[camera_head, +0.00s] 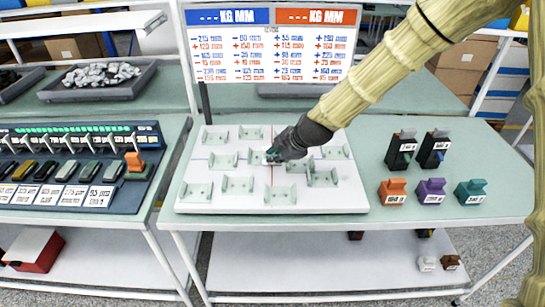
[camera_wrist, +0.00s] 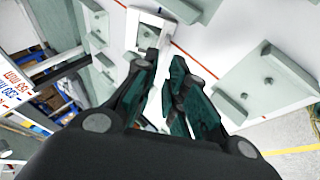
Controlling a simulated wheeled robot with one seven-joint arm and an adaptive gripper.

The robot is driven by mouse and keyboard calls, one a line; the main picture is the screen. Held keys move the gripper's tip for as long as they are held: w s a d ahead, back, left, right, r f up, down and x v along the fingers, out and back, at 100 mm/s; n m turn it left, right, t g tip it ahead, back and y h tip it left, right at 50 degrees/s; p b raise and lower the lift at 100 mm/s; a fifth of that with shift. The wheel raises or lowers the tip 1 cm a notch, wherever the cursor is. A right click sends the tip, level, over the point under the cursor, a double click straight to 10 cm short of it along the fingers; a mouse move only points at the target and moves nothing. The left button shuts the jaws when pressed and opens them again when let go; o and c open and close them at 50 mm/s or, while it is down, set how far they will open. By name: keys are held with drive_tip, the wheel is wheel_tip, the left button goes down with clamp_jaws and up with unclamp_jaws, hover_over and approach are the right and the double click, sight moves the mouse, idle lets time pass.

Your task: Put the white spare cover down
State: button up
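My gripper (camera_head: 276,156) is low over the middle of the white board (camera_head: 270,205), which carries several pale grey-green brackets. In the wrist view, the dark green fingers (camera_wrist: 164,62) stand a little apart, with bare white surface showing between them and no held thing that I can make out. Just past the fingertips is a small white square piece (camera_wrist: 158,20) around or behind a pale bracket. I cannot tell whether it is the white spare cover. In the head view, my gripper hides this spot.
Right of the board stand black blocks (camera_head: 433,150) and orange (camera_head: 392,192), purple (camera_head: 431,191) and teal (camera_head: 470,191) blocks. A breaker panel (camera_head: 75,170) is at left. A sign (camera_head: 270,45) stands behind.

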drive_tip(key=shift+d+p+x, duration=0.2)
drive_tip(key=shift+p+x, duration=0.65)
drive_tip(key=shift+x, duration=1.8)
drive_tip(key=shift+s+f, duration=0.1)
drive_tip(key=shift+c, duration=0.2)
clamp_jaws()
